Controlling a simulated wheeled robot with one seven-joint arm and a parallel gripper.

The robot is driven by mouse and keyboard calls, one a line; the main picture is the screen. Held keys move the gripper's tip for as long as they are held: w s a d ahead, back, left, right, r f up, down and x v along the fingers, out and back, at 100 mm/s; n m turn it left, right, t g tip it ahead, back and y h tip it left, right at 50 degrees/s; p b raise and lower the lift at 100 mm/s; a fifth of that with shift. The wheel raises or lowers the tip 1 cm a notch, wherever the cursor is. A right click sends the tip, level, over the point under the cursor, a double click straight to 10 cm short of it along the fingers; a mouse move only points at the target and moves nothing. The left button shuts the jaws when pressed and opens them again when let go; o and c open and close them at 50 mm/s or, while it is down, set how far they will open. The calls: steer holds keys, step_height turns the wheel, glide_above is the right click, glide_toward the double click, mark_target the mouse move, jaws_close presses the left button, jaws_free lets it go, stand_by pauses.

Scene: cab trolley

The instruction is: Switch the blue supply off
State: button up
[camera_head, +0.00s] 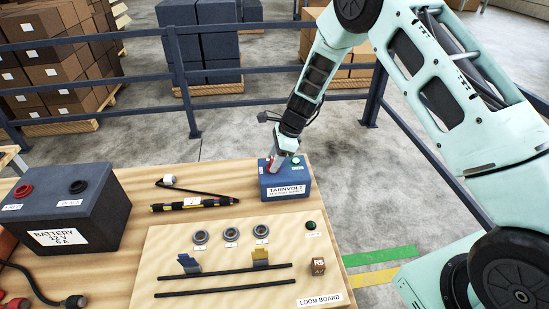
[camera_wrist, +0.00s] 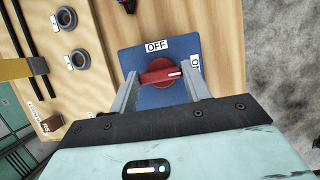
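The blue supply (camera_head: 288,184), labelled TARNVOLT, sits at the table's back right edge. Its blue top (camera_wrist: 150,98) shows in the wrist view with a red knob (camera_wrist: 158,74). The knob's white pointer mark faces right, towards a label partly hidden by a finger, of which an "O" shows. The OFF label (camera_wrist: 156,46) is above the knob. My gripper (camera_wrist: 160,82) is over the supply with one finger on each side of the knob; small gaps seem to show. In the head view my gripper (camera_head: 277,160) reaches down to the supply's top and partly hides the knob.
A green lamp or button (camera_head: 296,161) is on the supply's top. The loom board (camera_head: 225,288) lies in front with several rings and clips. A cable bundle (camera_head: 192,203) lies left. The battery (camera_head: 68,212) stands far left. Blue rails (camera_head: 230,101) run behind the table.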

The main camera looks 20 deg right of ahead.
steer(key=shift+n, duration=0.3)
steer(key=n, duration=0.2)
steer(key=n+g+b, duration=0.1)
steer(key=shift+w+n+g+b, duration=0.2)
steer(key=shift+n+g+b, duration=0.1)
steer(key=shift+n, duration=0.1)
steer(key=n+b, duration=0.1)
steer(key=n, duration=0.1)
steer(key=n+g+h+b, duration=0.1)
steer(key=n, duration=0.1)
steer(key=shift+w+n+g, duration=0.1)
steer(key=shift+n+g, duration=0.2)
steer(key=n+g+h+b, duration=0.1)
steer(key=n, duration=0.3)
steer(key=shift+w+a+b, duration=0.1)
steer(key=shift+b, duration=0.2)
steer(key=n, duration=0.2)
steer(key=n+h+b, duration=0.1)
steer(key=n, duration=0.1)
steer(key=shift+a+n+g+h, duration=0.1)
steer(key=shift+n+g+h, duration=0.2)
steer(key=shift+g, duration=0.1)
steer(key=shift+r+n, duration=0.1)
steer(key=shift+n, duration=0.2)
steer(key=o, duration=1)
